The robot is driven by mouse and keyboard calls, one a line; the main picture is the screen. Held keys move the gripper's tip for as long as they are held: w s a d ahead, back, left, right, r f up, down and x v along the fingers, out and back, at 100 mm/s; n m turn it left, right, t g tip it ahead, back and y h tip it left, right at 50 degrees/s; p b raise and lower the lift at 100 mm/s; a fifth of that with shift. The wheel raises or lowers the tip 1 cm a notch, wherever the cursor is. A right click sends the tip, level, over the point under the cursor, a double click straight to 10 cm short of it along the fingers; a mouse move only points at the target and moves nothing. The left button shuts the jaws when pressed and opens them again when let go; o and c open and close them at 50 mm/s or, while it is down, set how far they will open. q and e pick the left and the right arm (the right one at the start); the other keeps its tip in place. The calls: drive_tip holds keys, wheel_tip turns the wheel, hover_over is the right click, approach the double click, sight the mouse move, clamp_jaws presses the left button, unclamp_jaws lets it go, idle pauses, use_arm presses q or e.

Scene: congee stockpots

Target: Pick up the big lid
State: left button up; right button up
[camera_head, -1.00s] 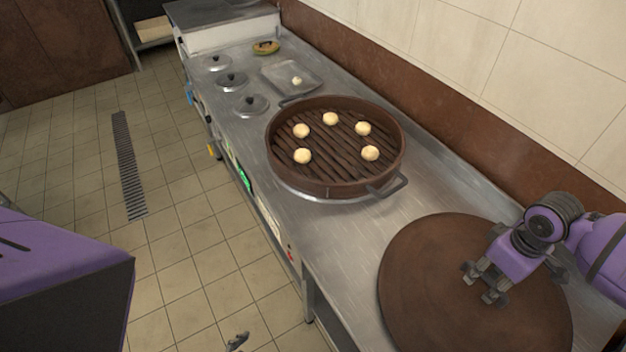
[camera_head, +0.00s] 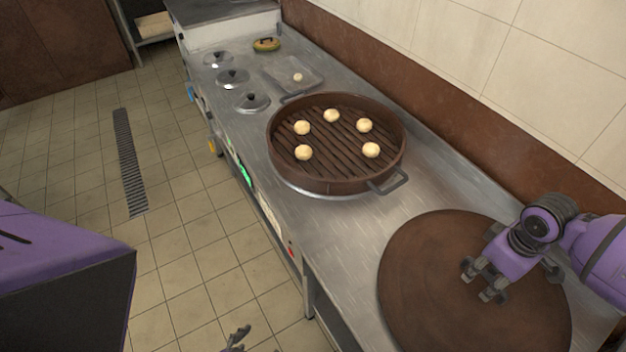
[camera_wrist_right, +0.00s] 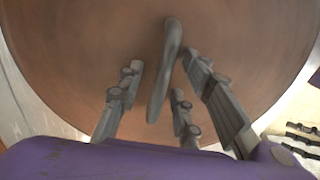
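The big lid (camera_head: 420,270) is a wide brown disc lying flat on the steel counter at the lower right of the head view; it fills most of the right wrist view (camera_wrist_right: 70,50). Its grey bar handle (camera_wrist_right: 168,70) stands up between the fingers of my right gripper (camera_wrist_right: 160,85), with gaps showing at both sides. My right gripper (camera_head: 478,282) is open over the lid's middle in the head view, where it hides the handle. Only dark tips of my left gripper (camera_head: 237,338) show at the bottom edge of the head view, over the floor.
A round brown steamer (camera_head: 335,184) with several pale buns and side handles stands behind the lid. Several small metal lids (camera_head: 252,103), a tray (camera_head: 305,84) and a green-rimmed dish (camera_head: 266,45) lie farther back. The tiled wall (camera_head: 540,60) bounds the right side.

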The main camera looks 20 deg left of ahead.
clamp_jaws()
drive_tip(key=shift+w+r, duration=0.1)
idle(0.6)
